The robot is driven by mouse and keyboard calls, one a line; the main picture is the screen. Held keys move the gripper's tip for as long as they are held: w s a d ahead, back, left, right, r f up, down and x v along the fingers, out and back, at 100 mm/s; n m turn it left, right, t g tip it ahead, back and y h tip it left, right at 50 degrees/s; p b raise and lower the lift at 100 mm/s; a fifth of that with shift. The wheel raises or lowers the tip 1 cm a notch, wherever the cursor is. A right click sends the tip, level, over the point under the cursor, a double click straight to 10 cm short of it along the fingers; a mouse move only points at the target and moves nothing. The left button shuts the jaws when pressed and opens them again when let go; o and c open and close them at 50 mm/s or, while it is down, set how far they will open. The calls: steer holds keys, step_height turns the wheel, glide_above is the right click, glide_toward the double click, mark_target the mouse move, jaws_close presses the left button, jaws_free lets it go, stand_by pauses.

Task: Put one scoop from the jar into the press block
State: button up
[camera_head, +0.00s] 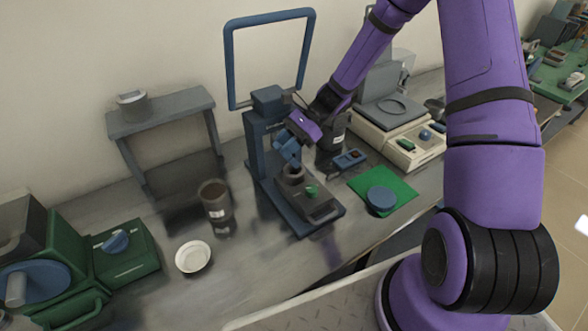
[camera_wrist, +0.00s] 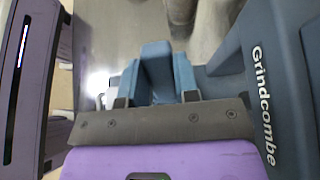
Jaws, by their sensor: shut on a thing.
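My gripper (camera_head: 287,152) is at the press, with its blue fingers pointing down just above the press block. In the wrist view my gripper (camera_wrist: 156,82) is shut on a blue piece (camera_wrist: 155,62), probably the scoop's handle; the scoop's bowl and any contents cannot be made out. The press block (camera_head: 292,176) is a dark round-topped piece on the press base, partly hidden by the fingers. I cannot tell whether the scoop touches it. An open brown jar (camera_head: 215,208) with a white label stands left of the press, apart from my gripper.
The blue press (camera_head: 259,150) has a tall looped handle (camera_head: 230,65); its labelled upright (camera_wrist: 255,75) is close on the right in the wrist view. A white dish (camera_head: 193,257) lies front left. A green mat (camera_head: 398,182) with a blue disc (camera_head: 381,200) lies right.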

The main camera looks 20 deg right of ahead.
steer(key=shift+w, duration=0.1)
steer(key=shift+w, duration=0.15)
steer(key=shift+s, duration=0.5)
steer(key=shift+w, duration=0.55)
